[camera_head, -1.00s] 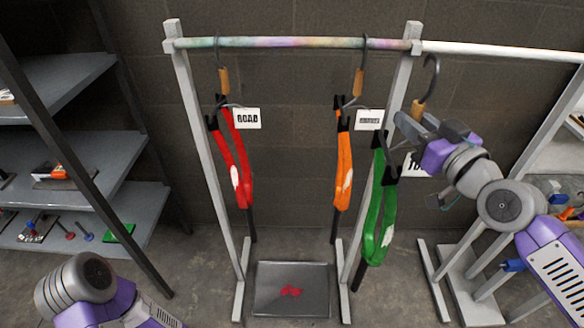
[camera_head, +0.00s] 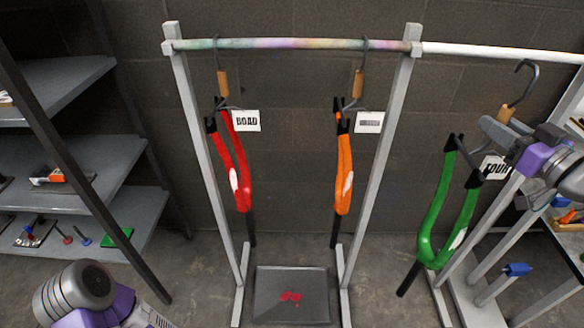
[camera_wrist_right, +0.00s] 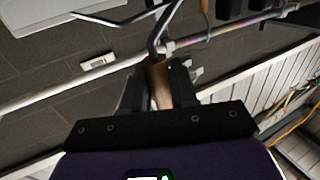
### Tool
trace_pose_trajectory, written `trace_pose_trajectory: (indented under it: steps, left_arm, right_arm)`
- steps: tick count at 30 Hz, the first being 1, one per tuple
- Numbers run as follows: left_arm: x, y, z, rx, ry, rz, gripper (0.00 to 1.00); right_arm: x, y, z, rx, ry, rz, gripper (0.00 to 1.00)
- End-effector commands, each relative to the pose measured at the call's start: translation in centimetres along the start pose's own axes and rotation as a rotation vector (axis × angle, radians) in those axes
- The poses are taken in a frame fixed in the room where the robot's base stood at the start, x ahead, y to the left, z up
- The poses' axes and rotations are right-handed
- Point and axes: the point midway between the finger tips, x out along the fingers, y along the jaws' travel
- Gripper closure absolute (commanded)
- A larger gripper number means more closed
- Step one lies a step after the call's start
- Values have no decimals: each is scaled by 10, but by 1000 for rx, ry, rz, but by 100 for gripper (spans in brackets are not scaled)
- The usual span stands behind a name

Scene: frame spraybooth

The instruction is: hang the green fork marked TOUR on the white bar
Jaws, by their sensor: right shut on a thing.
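The green fork (camera_head: 432,232) hangs from a dark hook with a wooden grip, beside a white tag reading TOUR (camera_head: 494,168). My right gripper (camera_head: 505,122) is shut on the wooden grip of that hook; the grip (camera_wrist_right: 160,84) also shows between the fingers in the right wrist view. The hook's open top (camera_head: 527,70) is just below the white bar (camera_head: 490,50) in the picture; I cannot tell its depth from the bar. The white bar also shows in the right wrist view (camera_wrist_right: 60,88). My left gripper is out of view.
A red fork (camera_head: 238,170) and an orange fork (camera_head: 343,170) hang on the paint-stained bar (camera_head: 290,43) to the left. A grey tray (camera_head: 270,310) lies on the floor below. Shelves (camera_head: 80,165) stand at the left. No hook hangs on the visible white bar.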

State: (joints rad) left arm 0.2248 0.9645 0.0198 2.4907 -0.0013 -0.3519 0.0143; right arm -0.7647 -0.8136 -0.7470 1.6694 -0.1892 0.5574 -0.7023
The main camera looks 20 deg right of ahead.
Motion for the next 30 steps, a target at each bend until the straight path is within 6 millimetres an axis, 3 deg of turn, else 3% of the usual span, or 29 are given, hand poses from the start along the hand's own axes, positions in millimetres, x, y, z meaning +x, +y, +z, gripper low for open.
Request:
trace_pose_trajectory:
  steps: [4,17,30]
  left_arm:
    - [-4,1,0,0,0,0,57]
    - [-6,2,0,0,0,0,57]
    - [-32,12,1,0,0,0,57]
  right_arm:
    - [-5,12,-3,1,6,0,100]
    - [-9,21,-3,1,6,0,100]
    - [-34,82,-7,3,9,1,100]
